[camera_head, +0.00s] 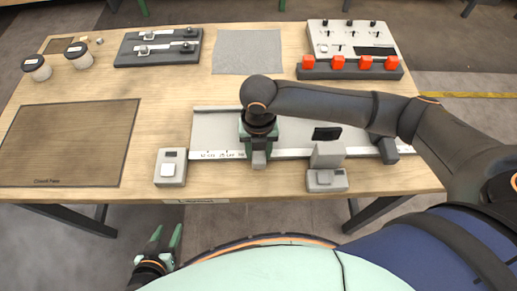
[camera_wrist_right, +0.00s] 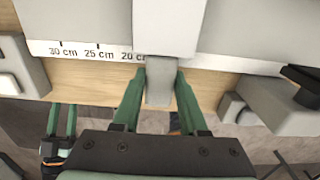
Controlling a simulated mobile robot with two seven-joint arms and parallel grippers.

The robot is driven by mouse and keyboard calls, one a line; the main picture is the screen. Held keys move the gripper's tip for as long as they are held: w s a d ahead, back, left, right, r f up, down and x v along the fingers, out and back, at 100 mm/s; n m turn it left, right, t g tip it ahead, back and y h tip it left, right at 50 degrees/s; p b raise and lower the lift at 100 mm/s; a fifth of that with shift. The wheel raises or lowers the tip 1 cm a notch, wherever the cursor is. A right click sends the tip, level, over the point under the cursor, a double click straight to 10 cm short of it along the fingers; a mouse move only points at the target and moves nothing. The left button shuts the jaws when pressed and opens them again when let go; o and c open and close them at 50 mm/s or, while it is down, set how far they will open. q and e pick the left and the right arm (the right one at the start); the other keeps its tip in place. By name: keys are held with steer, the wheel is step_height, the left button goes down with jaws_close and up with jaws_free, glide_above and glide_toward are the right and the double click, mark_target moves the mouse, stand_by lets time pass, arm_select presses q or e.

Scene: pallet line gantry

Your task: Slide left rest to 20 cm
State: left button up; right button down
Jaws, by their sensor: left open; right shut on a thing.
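The left rest is a grey slider on the white scale strip (camera_head: 220,155). Its handle (camera_head: 259,160) sticks out over the strip's front edge, and it also shows in the right wrist view (camera_wrist_right: 158,88). My right gripper (camera_head: 258,148) has its green fingers on either side of this handle and is shut on it. In the right wrist view the slider stands just right of the "20 cm" label (camera_wrist_right: 132,57), covering its end; "25 cm" and "30 cm" are clear to the left. My left gripper (camera_head: 163,240) is open and empty, below the table's front edge.
A grey button box (camera_head: 171,168) stands left of the strip. Another small box (camera_head: 326,180) and a grey block (camera_head: 328,154) are to the right, with a second slider (camera_head: 387,150) beyond. Jars, a slider panel and a red-button bar stand farther back.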

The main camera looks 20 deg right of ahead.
steer(key=shift+w+a+r, duration=0.1)
steer(key=shift+a+r, duration=0.05)
steer(key=shift+a, duration=0.2)
steer(key=shift+w+a+p, duration=0.25)
steer(key=shift+a+p, duration=0.3)
steer(key=shift+a, duration=0.4)
steer(key=shift+w+a, duration=0.15)
steer(key=shift+a, duration=0.15)
steer(key=shift+c, duration=2.2)
jaws_free()
